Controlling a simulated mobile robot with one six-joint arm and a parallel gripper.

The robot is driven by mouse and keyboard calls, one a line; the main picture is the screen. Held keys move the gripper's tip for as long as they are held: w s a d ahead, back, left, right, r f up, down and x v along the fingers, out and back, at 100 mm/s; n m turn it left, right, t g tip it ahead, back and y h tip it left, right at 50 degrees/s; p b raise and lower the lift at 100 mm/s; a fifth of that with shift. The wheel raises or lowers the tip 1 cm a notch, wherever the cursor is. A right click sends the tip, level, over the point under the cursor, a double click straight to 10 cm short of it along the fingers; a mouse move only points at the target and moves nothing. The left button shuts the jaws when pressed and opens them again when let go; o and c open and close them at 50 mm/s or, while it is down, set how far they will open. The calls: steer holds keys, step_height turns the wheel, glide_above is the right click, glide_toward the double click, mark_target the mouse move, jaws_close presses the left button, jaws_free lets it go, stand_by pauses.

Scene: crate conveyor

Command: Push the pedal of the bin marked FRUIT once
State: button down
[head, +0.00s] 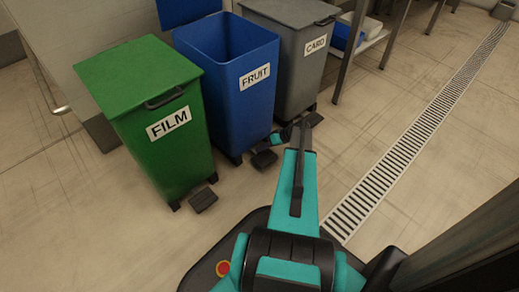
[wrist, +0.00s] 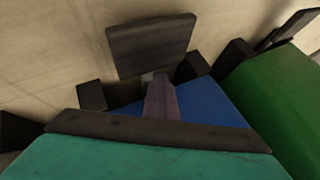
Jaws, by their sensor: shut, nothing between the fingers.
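The blue bin marked FRUIT (head: 235,95) stands between the green and grey bins in the head view. Its lid (head: 188,10) stands raised at the back and the inside shows. Its dark pedal (head: 264,159) sits low at its front, close to the floor. In the wrist view the pedal (wrist: 150,47) is large at upper centre, with part of the blue bin (wrist: 205,105) below it. My gripper (head: 273,139) is low in front of the FRUIT bin, just by the pedal. Its shut, empty fingers (wrist: 160,88) end at the pedal's near edge; I cannot tell whether they touch.
The green FILM bin (head: 155,115) is closed at the left, with its own pedal (head: 203,200). The grey CARD bin (head: 295,65) is closed at the right, its pedal (head: 314,119) close to my arm. A floor drain grate (head: 420,125) runs along the right. Floor in front is clear.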

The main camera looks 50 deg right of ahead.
steer(key=shift+s, duration=0.3)
steer(key=shift+r+p, duration=0.7)
steer(key=shift+r, duration=0.8)
steer(key=shift+w+r, duration=0.1)
steer(key=shift+r, duration=0.35)
step_height(320, 180, up, 5)
steer(key=p, duration=0.2)
steer(key=shift+w+p, duration=0.15)
steer(key=shift+p, duration=0.15)
stand_by(0.4)
